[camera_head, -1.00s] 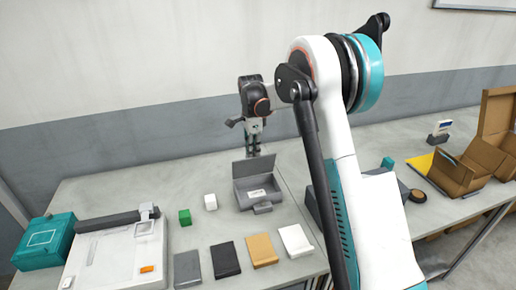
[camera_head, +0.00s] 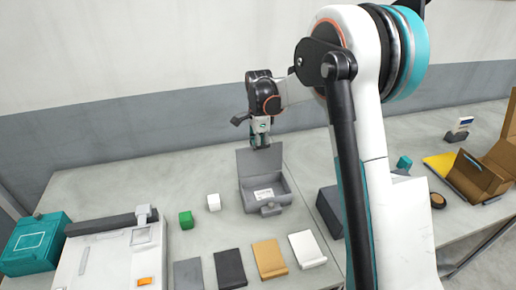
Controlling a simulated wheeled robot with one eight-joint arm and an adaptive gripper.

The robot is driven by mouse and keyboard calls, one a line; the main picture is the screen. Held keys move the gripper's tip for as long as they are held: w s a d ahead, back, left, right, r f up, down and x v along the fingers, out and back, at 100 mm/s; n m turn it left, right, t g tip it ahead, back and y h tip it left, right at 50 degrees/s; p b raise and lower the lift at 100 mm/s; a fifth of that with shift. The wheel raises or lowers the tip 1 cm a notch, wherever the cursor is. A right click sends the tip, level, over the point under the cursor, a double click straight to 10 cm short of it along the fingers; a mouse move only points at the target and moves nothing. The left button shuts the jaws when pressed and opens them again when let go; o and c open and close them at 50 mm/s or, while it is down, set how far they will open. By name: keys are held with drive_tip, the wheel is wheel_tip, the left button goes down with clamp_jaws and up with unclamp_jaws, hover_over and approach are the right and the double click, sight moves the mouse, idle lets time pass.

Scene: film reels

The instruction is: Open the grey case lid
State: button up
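The grey case (camera_head: 281,201) stands on the table near the middle of the view. Its lid (camera_head: 258,164) is raised at the back, and the inside shows with a white label on the floor. A latch tab sits at the front edge of the case. My gripper (camera_head: 261,143) points down at the top edge of the raised lid. Its fingers overlap that edge in the picture; I cannot tell whether they touch it. The fingers are too small to tell whether they are open or shut.
Several flat pieces, including a tan one (camera_head: 269,259), lie in front. A white machine (camera_head: 112,262) and teal box (camera_head: 36,244) are at left. Cardboard boxes (camera_head: 477,178) stand right.

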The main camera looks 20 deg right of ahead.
drive_tip(key=shift+s+r, duration=0.15)
drive_tip(key=shift+r, duration=0.05)
drive_tip(key=w+f+p, duration=0.1)
drive_tip(key=w+f, duration=0.1)
drive_tip(key=w, duration=1.3)
drive_tip(key=shift+w, duration=0.4)
idle(0.7)
idle(0.4)
wheel_tip(320, 180, up, 12)
idle(0.4)
drive_tip(key=shift+f, duration=0.1)
